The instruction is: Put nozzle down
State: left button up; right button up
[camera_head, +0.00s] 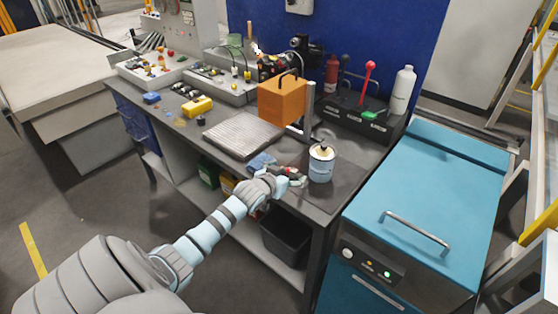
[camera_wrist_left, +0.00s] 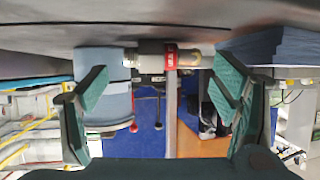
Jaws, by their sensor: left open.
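The nozzle (camera_head: 291,170), grey with a red part, lies on the dark workbench in the head view, partly hidden by my left gripper. In the left wrist view, which is upside down, the nozzle (camera_wrist_left: 160,55) lies lengthwise on the bench top with a red band near one end. My left gripper (camera_head: 288,182) is low over the bench's front edge. In the wrist view its green fingers (camera_wrist_left: 163,83) stand wide apart with the nozzle in the gap beyond them. I see no finger closed on it. My right gripper is not in view.
A white and blue can (camera_head: 321,163) stands just right of the nozzle. A blue folded cloth (camera_head: 262,162) lies to its left. A ridged metal plate (camera_head: 242,134) and an orange block (camera_head: 281,100) are behind. A teal cabinet (camera_head: 430,210) stands right of the bench.

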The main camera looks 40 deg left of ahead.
pick_arm(q)
jog(key=p+v, duration=0.3)
jog(key=v, duration=0.6)
jog(key=s+f+g, duration=0.3)
jog(key=s+f, duration=0.5)
jog(key=f, duration=0.5)
jog(key=s+f+g, duration=0.3)
jog(key=s+f, duration=0.6)
jog(key=f, duration=0.5)
jog(key=s+d+f+m+g, duration=0.1)
jog(key=s+d+f, duration=0.3)
jog(key=s, duration=0.4)
jog(key=s+d+f+m+g+h, duration=0.1)
jog(key=s+d+f, duration=0.3)
jog(key=s, duration=0.4)
jog(key=s+d+f+g+h, duration=0.1)
jog(key=s+d+f+g, duration=0.2)
jog(key=s+d+f, duration=0.2)
jog(key=s+d, duration=0.1)
jog(key=s, duration=0.2)
jog(key=shift+m, duration=0.4)
jog(key=shift+w, duration=0.1)
